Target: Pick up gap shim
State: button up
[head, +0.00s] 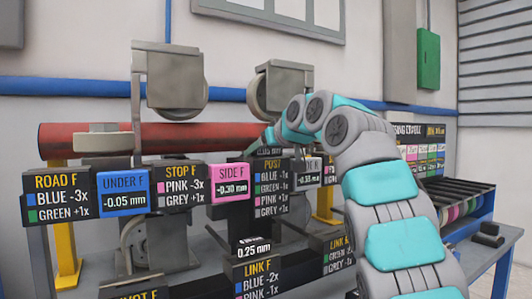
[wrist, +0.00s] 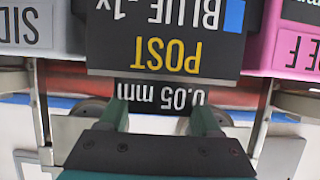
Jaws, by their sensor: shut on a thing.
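My gripper (wrist: 158,112) is at the top of the POST sign (head: 271,187), at the far end of my teal and grey arm. A dark label reading 0.05 mm (wrist: 160,93) shows upside down by the fingertips, beside the POST sign.
A red beam (head: 222,138) runs behind the signs, with grey wheel units (head: 175,80) above it. A blue sign (head: 124,193) and pink SIDE F sign (head: 230,184) stand left of POST. A rack with coloured pieces (head: 453,212) is at the right. Signs crowd the space around my gripper.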

jog(key=shift+r, duration=0.1)
jog(key=shift+r+p, duration=1.55)
jog(key=shift+r, duration=0.2)
jog(key=shift+s+f+b, duration=0.15)
jog(key=shift+s+b, duration=0.05)
jog(key=shift+b, duration=0.15)
jog(key=s+a+r+b, duration=0.2)
jog(key=s+b, duration=0.4)
jog(key=s, duration=0.9)
jog(key=shift+s+a+r+p, duration=0.1)
jog(key=shift+r+p, duration=0.95)
jog(key=shift+p, duration=0.1)
jog(key=shift+s+r+p, duration=0.1)
jog(key=shift+r+p, duration=0.95)
jog(key=shift+p, duration=0.1)
